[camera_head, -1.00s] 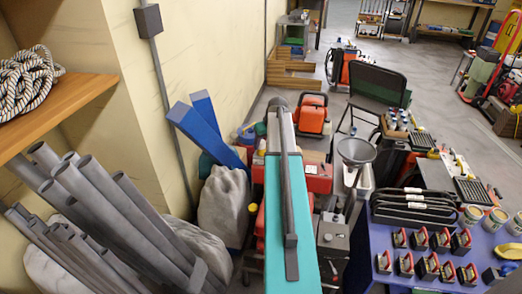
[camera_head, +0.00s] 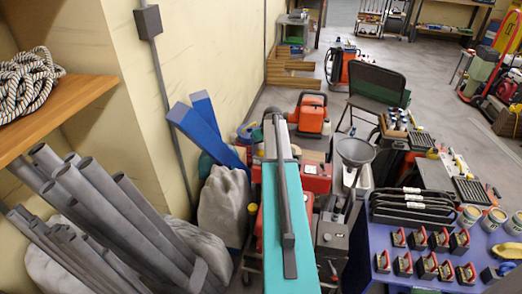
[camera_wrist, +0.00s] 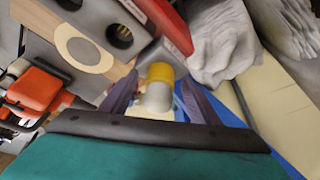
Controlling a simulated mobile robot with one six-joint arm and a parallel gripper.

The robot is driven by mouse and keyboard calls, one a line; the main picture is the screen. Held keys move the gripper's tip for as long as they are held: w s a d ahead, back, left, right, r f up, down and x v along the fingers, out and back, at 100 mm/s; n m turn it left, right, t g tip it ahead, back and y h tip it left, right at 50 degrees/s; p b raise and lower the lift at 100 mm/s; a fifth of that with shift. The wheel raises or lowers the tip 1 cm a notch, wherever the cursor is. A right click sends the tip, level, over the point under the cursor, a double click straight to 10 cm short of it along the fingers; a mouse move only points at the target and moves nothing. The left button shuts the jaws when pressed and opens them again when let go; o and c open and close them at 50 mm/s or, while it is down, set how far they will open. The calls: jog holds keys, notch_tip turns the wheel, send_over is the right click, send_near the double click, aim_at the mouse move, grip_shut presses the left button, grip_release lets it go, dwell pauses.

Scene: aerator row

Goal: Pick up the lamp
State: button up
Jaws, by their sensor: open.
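A small item with a yellow band and a pale rounded end (camera_wrist: 158,85) shows in the wrist view. It looks like the lamp, though I cannot be sure. In the head view a small yellow-topped item (camera_head: 252,209) beside the white sack may be the same thing. My gripper (camera_wrist: 158,80) is open, with one dark finger on each side of the yellow and pale item in the picture. I cannot tell whether it lies between the fingers or beyond them. In the head view my teal arm hides the gripper.
A white sack (camera_head: 222,203) and blue beams (camera_head: 195,125) stand by the wall. A red box (camera_head: 316,178) and a funnel (camera_head: 355,152) are close right of my arm. Grey pipes (camera_head: 90,200) lean at left. A blue table (camera_head: 375,240) holds several red-topped items.

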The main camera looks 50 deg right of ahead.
dwell(0.3)
jog(key=c, duration=1.1)
jog(key=shift+c, duration=0.2)
jog(key=shift+r, duration=0.15)
jog(key=shift+r, duration=0.8)
jog(key=shift+r+b, duration=0.3)
jog(key=shift+r, duration=0.55)
jog(key=s+a, duration=0.2)
jog(key=s, duration=0.5)
jog(key=s+a+r+b, duration=0.1)
jog(key=s+a, duration=0.1)
jog(key=s, duration=0.6)
jog(key=shift+s+r, duration=0.2)
jog(key=shift+s, duration=0.05)
jog(key=shift+d, duration=0.1)
